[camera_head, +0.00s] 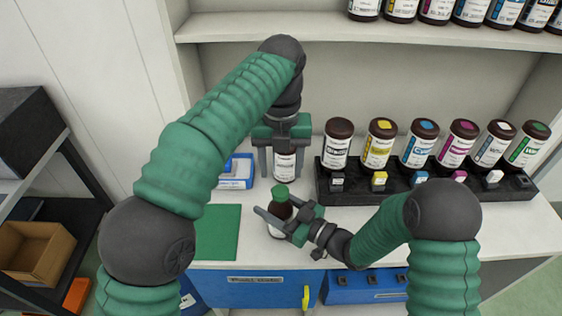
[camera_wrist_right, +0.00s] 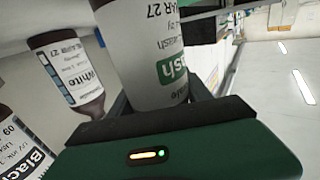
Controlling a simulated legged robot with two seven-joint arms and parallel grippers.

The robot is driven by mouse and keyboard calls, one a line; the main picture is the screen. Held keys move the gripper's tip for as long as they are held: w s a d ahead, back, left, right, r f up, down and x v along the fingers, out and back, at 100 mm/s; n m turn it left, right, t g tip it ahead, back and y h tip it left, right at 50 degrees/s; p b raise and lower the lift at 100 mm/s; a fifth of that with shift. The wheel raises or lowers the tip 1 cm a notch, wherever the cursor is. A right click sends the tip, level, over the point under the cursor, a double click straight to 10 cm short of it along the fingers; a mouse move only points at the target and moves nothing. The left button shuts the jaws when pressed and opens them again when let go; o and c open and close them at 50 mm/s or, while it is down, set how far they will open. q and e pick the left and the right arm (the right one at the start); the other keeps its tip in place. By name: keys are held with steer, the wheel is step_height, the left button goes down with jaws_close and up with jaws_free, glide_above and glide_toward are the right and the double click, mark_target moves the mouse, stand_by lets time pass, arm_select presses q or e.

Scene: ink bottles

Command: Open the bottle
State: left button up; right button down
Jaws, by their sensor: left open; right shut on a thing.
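A dark bottle with a white label and a green cap (camera_head: 280,192) stands upright near the front of the white worktop. My right gripper (camera_head: 282,221) is shut on its body from the right. In the right wrist view its label (camera_wrist_right: 155,60) fills the middle, with part of a green word and "MAR 27" readable. My left gripper (camera_head: 284,168) points down, open, above and behind the green cap and apart from it. Another white-labelled bottle (camera_head: 284,162) shows between or just behind its fingers; I cannot tell which. That bottle's top is hidden by the gripper.
A black rack (camera_head: 330,190) at the right holds several ink bottles with coloured caps. A green mat (camera_head: 218,232) and a blue-and-white box (camera_head: 236,172) lie to the left. More bottles stand on the shelf (camera_head: 300,27). White (camera_wrist_right: 72,65) and Black (camera_wrist_right: 22,150) bottles show in the wrist view.

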mark_target(281, 190)
arm_select(q)
step_height(281, 190, down, 7)
jaws_close()
steer(key=n, duration=0.4)
steer(key=shift+n, duration=0.3)
steer(key=n, duration=1.5)
steer(key=shift+r, duration=0.1)
steer(key=n, duration=0.3)
steer(key=shift+n, duration=0.4)
steer(key=n, duration=1.2)
steer(key=shift+n, duration=0.3)
steer(key=n, duration=1.1)
steer(key=shift+r+n, duration=0.1)
steer(key=shift+n, duration=0.2)
